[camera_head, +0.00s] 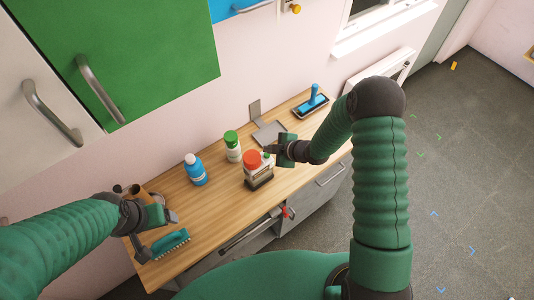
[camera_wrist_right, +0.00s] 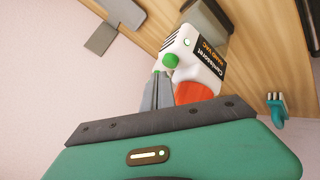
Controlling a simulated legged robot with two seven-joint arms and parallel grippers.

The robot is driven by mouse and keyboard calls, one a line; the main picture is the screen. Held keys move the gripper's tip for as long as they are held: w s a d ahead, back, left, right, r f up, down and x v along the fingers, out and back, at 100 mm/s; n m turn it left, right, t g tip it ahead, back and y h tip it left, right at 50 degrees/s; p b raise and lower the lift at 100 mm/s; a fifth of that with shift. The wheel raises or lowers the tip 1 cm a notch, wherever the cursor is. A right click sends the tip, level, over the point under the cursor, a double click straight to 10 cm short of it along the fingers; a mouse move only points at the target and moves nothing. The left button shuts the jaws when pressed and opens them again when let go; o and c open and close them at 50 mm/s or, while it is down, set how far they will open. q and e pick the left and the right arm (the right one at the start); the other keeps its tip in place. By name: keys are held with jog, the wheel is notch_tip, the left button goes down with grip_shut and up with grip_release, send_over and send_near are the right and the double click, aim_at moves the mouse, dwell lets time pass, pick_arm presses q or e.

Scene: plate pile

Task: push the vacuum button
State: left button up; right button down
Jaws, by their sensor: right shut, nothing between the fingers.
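The hand vacuum (camera_head: 259,172) stands on the wooden counter, with a white body, an orange-red top part and a dark lower part. In the right wrist view the vacuum (camera_wrist_right: 209,58) shows a black label and a round green button (camera_wrist_right: 171,61). My right gripper (camera_head: 270,149) is shut and empty beside the vacuum's top. In the wrist view its fingertips (camera_wrist_right: 161,74) are very close to the green button; I cannot tell whether they touch it. My left gripper (camera_head: 172,216) is above the counter's left end, its jaw opening unclear.
A blue bottle (camera_head: 195,170) and a green-capped bottle (camera_head: 232,146) stand left of the vacuum. A grey dustpan (camera_head: 269,132) and a blue-handled roller in a tray (camera_head: 311,103) lie behind. A teal brush (camera_head: 170,243) lies near my left gripper.

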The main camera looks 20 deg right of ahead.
aim_at(269, 156)
dwell(0.8)
jog(key=shift+f+b, duration=0.4)
jog(key=shift+s+f+b, duration=0.1)
jog(key=shift+f+b, duration=0.4)
jog(key=shift+b, duration=0.05)
dwell(0.4)
jog(key=shift+r, duration=0.1)
jog(key=shift+r+p, duration=0.7)
jog(key=shift+r, duration=0.15)
notch_tip(269, 156, up, 5)
jog(key=p, duration=0.4)
jog(key=shift+r, duration=0.1)
